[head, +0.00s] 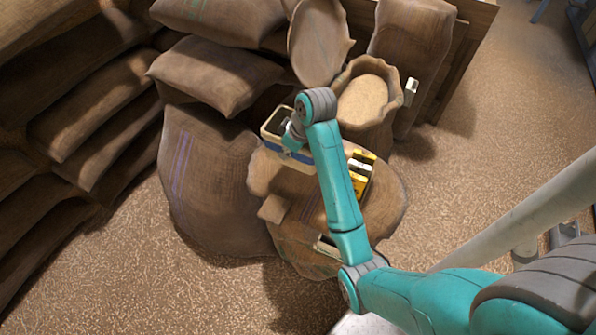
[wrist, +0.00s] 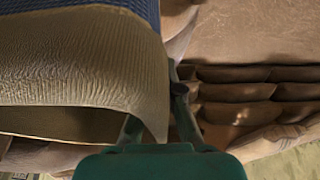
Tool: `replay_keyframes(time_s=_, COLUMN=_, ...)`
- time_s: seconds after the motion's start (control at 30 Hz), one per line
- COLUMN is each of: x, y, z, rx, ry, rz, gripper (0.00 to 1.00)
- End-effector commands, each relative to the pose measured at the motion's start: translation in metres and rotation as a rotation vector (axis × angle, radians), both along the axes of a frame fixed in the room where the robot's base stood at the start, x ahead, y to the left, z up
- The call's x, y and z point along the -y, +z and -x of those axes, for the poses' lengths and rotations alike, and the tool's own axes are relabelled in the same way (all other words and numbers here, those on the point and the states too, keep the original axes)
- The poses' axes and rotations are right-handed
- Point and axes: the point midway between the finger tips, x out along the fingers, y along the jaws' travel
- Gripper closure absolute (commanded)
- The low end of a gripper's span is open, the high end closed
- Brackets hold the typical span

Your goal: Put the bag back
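A small open-topped bag, cream with a blue band (head: 297,154), is at the upper left of the round sack top in the head view. It fills the upper left of the wrist view as a woven tan wall (wrist: 80,70) with blue at the top edge. My gripper (head: 291,138) is at its rim. In the wrist view the bag's wall runs down between the two fingers of my gripper (wrist: 165,105), and the right finger touches it. The gripper looks shut on this wall. The left fingertip is hidden behind the bag. Whether the bag's base touches anything is hidden.
Full sacks are stacked at the left (head: 90,130) and a large sack (head: 205,185) stands beside the round sack top (head: 390,200). Yellow and white items (head: 361,172) lie on that top. An open grain sack (head: 366,100) stands behind. The floor at right (head: 470,180) is mostly clear.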

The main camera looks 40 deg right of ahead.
Motion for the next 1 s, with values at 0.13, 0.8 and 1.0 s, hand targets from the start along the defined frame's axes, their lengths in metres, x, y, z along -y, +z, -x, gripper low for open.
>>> replay_keyframes(time_s=0.13, x=0.005, y=-0.012, z=0.004, rx=-0.002, ry=0.022, rz=0.0, gripper=1.0)
replay_keyframes(time_s=0.8, x=0.005, y=-0.093, z=0.004, rx=-0.002, ry=0.022, rz=0.0, gripper=1.0)
replay_keyframes(time_s=1.0, x=0.005, y=-0.098, z=0.003, rx=0.001, ry=0.022, rz=0.002, gripper=1.0)
